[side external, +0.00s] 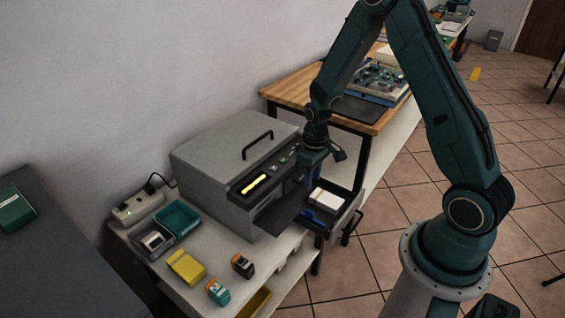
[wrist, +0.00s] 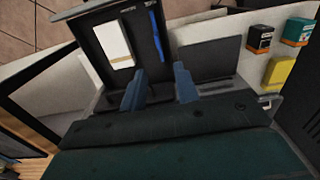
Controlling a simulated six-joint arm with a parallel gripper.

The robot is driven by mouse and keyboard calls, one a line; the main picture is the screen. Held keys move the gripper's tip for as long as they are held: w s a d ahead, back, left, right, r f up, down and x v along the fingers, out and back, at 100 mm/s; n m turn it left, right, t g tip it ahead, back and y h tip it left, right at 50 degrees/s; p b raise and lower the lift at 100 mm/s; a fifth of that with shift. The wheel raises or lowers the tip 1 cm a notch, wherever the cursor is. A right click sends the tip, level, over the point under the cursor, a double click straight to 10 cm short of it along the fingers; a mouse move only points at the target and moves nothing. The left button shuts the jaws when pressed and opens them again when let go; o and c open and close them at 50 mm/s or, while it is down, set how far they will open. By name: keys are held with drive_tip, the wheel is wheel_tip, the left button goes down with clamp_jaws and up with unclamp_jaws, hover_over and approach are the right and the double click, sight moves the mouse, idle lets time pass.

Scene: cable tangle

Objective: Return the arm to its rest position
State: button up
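My teal arm reaches over from the right of the side view, bent downward. My gripper (side external: 314,158) hangs in front of the grey machine, near the dark tray. In the wrist view my gripper (wrist: 160,84) has its two blue fingers apart with nothing visible between them. Beyond the fingertips lies the dark tray (wrist: 142,55), holding a white block (wrist: 113,43) and a thin blue item (wrist: 158,37). The white block also shows in the side view (side external: 328,199). I cannot tell the exact height of the fingers above the tray.
The grey machine (side external: 222,150) with a lit yellow display stands close left of my gripper. A wooden bench (side external: 292,92) is behind. Small boxes, a yellow one (side external: 187,266) among them, and a teal bin (side external: 178,218) sit on the white table. Open floor lies right of the tray.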

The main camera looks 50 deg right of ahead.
drive_tip(key=s+a+r+t, duration=0.1)
drive_tip(key=s+a+r, duration=0.15)
drive_tip(key=r, duration=0.75)
drive_tip(key=s+a+r+t, duration=0.2)
drive_tip(key=a+r, duration=0.2)
drive_tip(key=r, duration=0.5)
drive_tip(key=s+a+r+t, duration=0.1)
drive_tip(key=s+a+r, duration=0.1)
drive_tip(key=s+r, duration=0.3)
drive_tip(key=s+a+r+t, duration=0.1)
drive_tip(key=s+a+r, duration=0.2)
drive_tip(key=s, duration=0.6)
wheel_tip(320, 180, up, 3)
drive_tip(key=shift+s+f+t, duration=0.15)
drive_tip(key=shift+s+t, duration=0.15)
drive_tip(key=shift+s, duration=0.05)
